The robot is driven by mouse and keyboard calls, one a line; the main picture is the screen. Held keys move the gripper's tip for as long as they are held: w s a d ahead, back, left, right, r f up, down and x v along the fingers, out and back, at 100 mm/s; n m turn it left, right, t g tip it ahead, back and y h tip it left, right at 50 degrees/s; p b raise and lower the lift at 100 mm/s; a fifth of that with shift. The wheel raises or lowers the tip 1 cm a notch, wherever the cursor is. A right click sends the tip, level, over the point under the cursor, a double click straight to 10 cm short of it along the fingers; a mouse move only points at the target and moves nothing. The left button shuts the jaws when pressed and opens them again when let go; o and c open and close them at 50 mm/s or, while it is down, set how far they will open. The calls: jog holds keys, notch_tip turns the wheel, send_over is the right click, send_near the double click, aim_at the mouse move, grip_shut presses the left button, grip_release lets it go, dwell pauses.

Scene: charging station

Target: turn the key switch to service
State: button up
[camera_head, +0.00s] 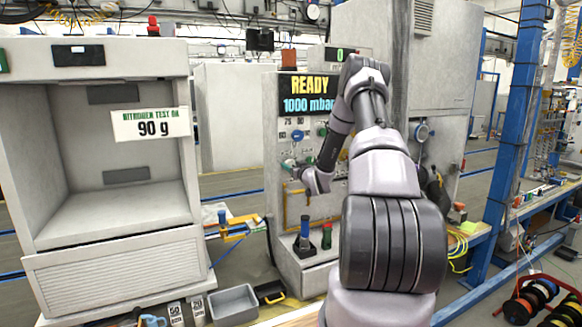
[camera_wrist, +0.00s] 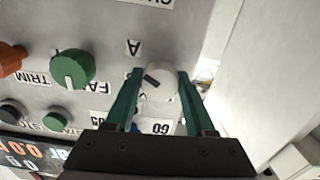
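In the wrist view, a round pale switch (camera_wrist: 163,86) with a short dark slanted bar on its face shows between my fingertips. It looks like the key switch, but its position labels are partly hidden and upside down, so I cannot read its setting. My gripper (camera_wrist: 160,74) has two green fingers spread apart, one on each side of the switch; I cannot tell whether either touches it. In the head view, my gripper (camera_head: 294,168) is at the control panel (camera_head: 276,222), and the key switch cannot be made out behind it.
A smaller green knob (camera_wrist: 56,121) is nearby. The READY display (camera_head: 308,95) is above.

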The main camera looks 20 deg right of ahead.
grip_shut()
jog(key=n, duration=0.5)
jog(key=shift+n, duration=0.4)
jog(key=n, duration=0.5)
jog(key=shift+n, duration=0.4)
jog(key=o, duration=0.8)
grip_release()
